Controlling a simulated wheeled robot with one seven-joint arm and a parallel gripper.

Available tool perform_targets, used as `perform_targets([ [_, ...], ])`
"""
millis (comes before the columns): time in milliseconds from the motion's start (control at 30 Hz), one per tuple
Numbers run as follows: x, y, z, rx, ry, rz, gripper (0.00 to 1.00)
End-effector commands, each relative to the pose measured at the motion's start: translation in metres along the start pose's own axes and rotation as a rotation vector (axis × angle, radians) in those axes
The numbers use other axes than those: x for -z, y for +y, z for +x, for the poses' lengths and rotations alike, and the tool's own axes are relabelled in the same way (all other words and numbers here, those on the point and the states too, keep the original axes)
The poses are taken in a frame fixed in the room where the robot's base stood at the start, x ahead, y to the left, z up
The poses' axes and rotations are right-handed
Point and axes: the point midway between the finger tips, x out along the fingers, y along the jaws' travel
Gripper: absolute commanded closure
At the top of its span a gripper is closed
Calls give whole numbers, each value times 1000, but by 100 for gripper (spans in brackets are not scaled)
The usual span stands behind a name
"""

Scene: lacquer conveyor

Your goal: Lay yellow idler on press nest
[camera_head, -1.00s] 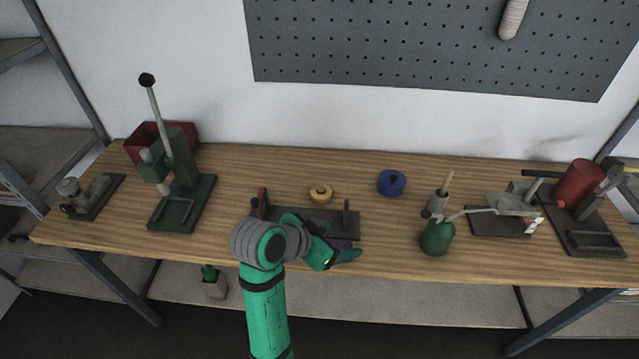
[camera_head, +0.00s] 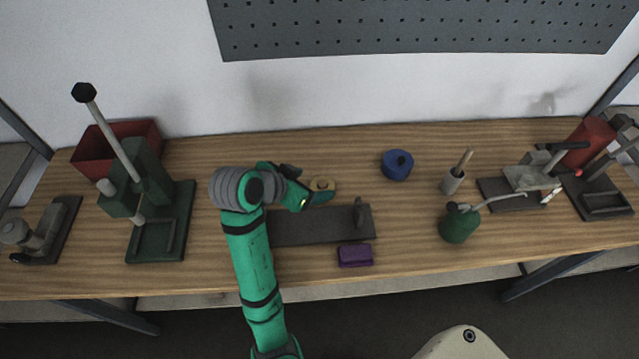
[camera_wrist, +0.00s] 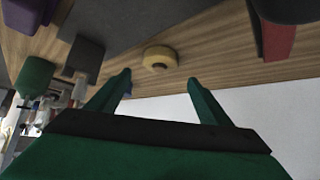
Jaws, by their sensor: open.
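The yellow idler (camera_head: 322,184) is a short ring lying on the wooden bench, behind the dark plate. My gripper (camera_head: 326,193) is close to it in the head view and partly covers it. In the wrist view the idler (camera_wrist: 160,57) lies just beyond and between my open fingertips (camera_wrist: 161,82), with nothing gripped. The green press (camera_head: 150,180) stands at the left of the bench with its lever up. A raised rectangular frame on its base, apparently the press nest (camera_head: 157,246), looks empty.
The dark plate (camera_head: 320,228) with an upright peg (camera_head: 360,212) lies in front of the idler. A purple block (camera_head: 355,256), blue spool (camera_head: 397,165) and green oil can (camera_head: 459,226) stand nearby. A red bin (camera_head: 92,157) is behind the press. Bare bench lies right of the plate.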

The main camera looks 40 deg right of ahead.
Motion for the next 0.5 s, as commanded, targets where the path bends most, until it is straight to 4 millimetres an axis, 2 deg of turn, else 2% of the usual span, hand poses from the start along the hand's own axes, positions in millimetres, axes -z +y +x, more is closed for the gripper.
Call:
perform_targets([
  [100, 0, 0, 14, -1, -1, -1, 27],
  [333, -1, 0, 28, -1, -1, -2, 27],
  [500, -5, -3, 50, 6, -1, -8, 27],
])
